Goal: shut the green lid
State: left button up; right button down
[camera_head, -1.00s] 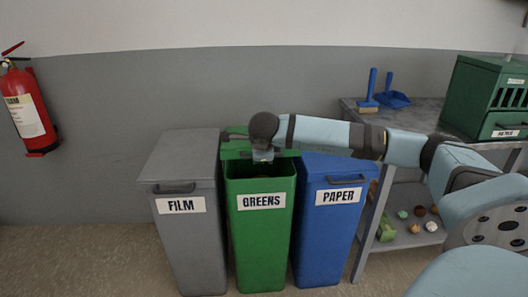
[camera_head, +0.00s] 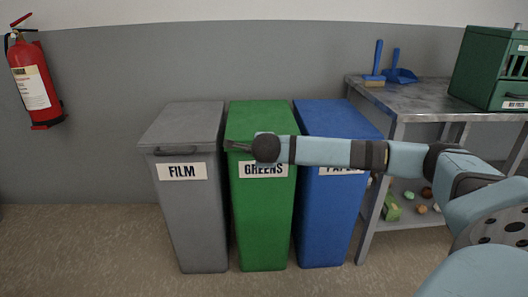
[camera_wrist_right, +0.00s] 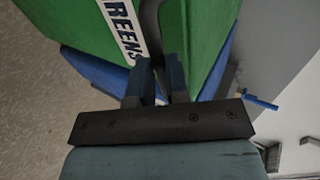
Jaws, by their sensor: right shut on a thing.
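The green lid (camera_head: 262,117) lies flat over the top of the green bin (camera_head: 264,222) labelled GREENS, with no opening visible. My right arm reaches in from the right, and its wrist covers part of the lid's front edge and handle. In the right wrist view the lid (camera_wrist_right: 188,32) is beside the lettered bin front (camera_wrist_right: 70,22), with the dark handle (camera_wrist_right: 149,28) between them. My right gripper (camera_wrist_right: 158,65) is shut on the handle. In the head view its fingers are mostly hidden behind the wrist. My left gripper is not in view.
A grey FILM bin (camera_head: 190,225) stands close on the left and a blue PAPER bin (camera_head: 323,225) close on the right, both with lids shut. A metal table (camera_head: 425,98) is at the right. A fire extinguisher (camera_head: 33,85) hangs at the left.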

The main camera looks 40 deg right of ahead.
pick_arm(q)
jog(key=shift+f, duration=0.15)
pick_arm(e)
jog(key=shift+s+a+f, duration=0.15)
jog(key=shift+f, duration=0.4)
jog(key=shift+s+a+f, duration=0.1)
jog(key=shift+a+f, duration=0.05)
jog(key=shift+f, duration=0.4)
jog(key=c, duration=1.3)
grip_release()
jog(key=shift+f, duration=0.1)
jog(key=shift+o, duration=0.9)
jog(key=shift+w+d+f, duration=0.1)
jog(key=shift+w+f, duration=0.05)
jog(key=shift+f, duration=0.05)
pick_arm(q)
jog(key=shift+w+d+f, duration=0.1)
pick_arm(e)
jog(key=shift+r, duration=0.15)
